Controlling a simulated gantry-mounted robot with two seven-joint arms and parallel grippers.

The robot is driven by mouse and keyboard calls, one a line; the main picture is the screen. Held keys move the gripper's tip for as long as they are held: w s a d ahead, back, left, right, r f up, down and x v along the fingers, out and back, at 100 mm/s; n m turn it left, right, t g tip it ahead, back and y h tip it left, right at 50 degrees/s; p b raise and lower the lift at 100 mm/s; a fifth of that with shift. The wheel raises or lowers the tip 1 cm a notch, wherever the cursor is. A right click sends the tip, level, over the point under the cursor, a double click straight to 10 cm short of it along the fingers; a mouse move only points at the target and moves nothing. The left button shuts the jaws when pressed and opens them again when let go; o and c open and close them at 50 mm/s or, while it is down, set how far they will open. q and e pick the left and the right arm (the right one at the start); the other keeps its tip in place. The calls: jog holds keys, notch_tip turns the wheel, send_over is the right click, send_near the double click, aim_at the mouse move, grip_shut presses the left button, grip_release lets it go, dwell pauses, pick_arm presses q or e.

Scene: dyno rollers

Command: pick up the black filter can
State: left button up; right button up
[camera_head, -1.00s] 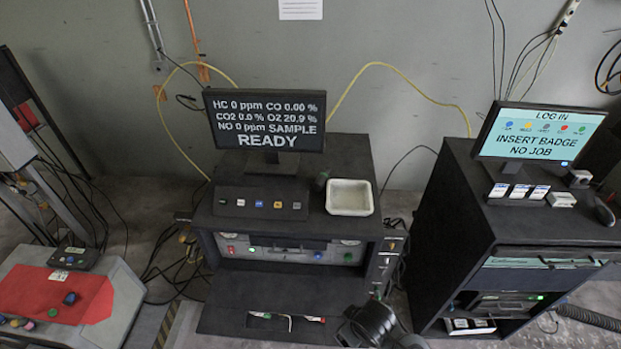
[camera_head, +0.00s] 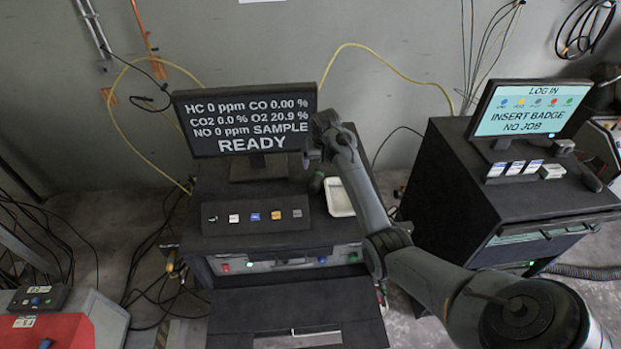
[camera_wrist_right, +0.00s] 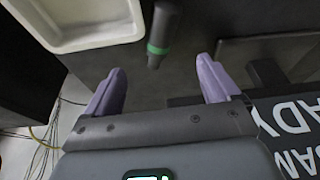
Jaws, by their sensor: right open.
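The black filter can (camera_wrist_right: 164,28) is a dark cylinder with a green band near one end. In the right wrist view it lies just beyond the open fingertips, roughly centred between them and apart from both. In the head view the can (camera_head: 317,183) stands on the analyzer cabinet top, left of the white tray and partly obscured near my gripper. My right gripper (camera_head: 313,158) is over the cabinet, just above the can. Its purple fingers are spread and empty in the right wrist view (camera_wrist_right: 160,68). My left gripper is not in view.
The white tray (camera_head: 330,197) sits close beside the can. The READY monitor (camera_head: 246,120) stands just left of my right gripper. A button panel (camera_head: 262,217) lies in front of the monitor. A second cabinet (camera_head: 468,181) with a log-in screen (camera_head: 530,108) stands right.

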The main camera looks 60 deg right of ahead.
aim_at(318, 175)
jog(key=x, duration=0.4)
jog(key=shift+s+p, duration=0.1)
jog(key=shift+p, duration=0.2)
jog(key=shift+d+f+p, duration=0.15)
jog(key=shift+f+p, duration=0.2)
jog(key=shift+f, duration=0.3)
jog(key=x, duration=0.3)
jog(key=shift+r+p, duration=0.1)
jog(key=shift+p, duration=0.25)
jog(key=shift+f, duration=0.7)
jog(key=shift+w+d, duration=0.1)
jog(key=shift+w, duration=0.15)
jog(key=c, duration=1.4)
jog(key=shift+r, duration=0.1)
jog(key=shift+c, duration=0.3)
